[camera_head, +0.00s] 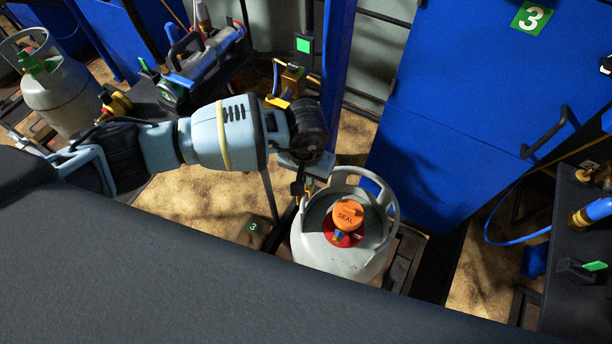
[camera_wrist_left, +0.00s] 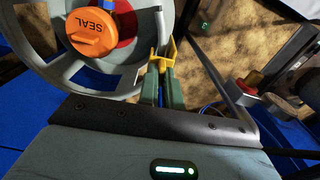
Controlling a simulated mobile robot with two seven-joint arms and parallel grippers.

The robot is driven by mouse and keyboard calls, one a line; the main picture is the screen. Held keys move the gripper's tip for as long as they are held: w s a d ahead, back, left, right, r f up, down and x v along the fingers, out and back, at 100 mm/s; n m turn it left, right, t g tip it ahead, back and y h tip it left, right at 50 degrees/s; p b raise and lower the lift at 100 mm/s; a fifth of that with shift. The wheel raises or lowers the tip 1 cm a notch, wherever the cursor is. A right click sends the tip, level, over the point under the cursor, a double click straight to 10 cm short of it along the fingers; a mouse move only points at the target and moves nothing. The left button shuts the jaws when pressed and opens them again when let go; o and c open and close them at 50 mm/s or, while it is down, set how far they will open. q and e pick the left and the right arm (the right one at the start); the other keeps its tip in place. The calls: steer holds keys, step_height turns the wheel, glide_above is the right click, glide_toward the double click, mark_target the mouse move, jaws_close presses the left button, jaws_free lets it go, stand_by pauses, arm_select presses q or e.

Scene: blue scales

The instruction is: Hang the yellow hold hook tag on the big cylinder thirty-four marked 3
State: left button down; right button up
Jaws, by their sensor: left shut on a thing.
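The big grey-white cylinder (camera_head: 318,262) stands upright with an open ring collar (camera_head: 392,192) and an orange SEAL cap (camera_head: 348,215) over a red collar; a floor plate marked 3 (camera_head: 254,227) lies left of it. My left gripper (camera_head: 304,184) is at the collar's far left side. In the left wrist view, its fingers (camera_wrist_left: 162,82) are shut on the yellow hook tag (camera_wrist_left: 168,50). The tag is right beside the collar rim (camera_wrist_left: 158,24); I cannot tell whether its hook is over the rim. The SEAL cap (camera_wrist_left: 92,32) is left of it. My right gripper is not in view.
A blue post (camera_head: 337,70) rises behind my wrist. Another grey cylinder (camera_head: 62,98) is at far left. A dark bench (camera_head: 575,240) with a blue hose is at right.

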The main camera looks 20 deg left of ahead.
arm_select(q)
steer(key=shift+s+f+b, duration=0.1)
steer(key=shift+f+b, duration=0.25)
steer(key=shift+f, duration=0.5)
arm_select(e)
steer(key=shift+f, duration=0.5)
arm_select(q)
steer(key=shift+f, duration=0.2)
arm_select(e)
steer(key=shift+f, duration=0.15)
arm_select(q)
steer(key=c, duration=1.5)
jaws_free()
steer(key=shift+r, duration=0.1)
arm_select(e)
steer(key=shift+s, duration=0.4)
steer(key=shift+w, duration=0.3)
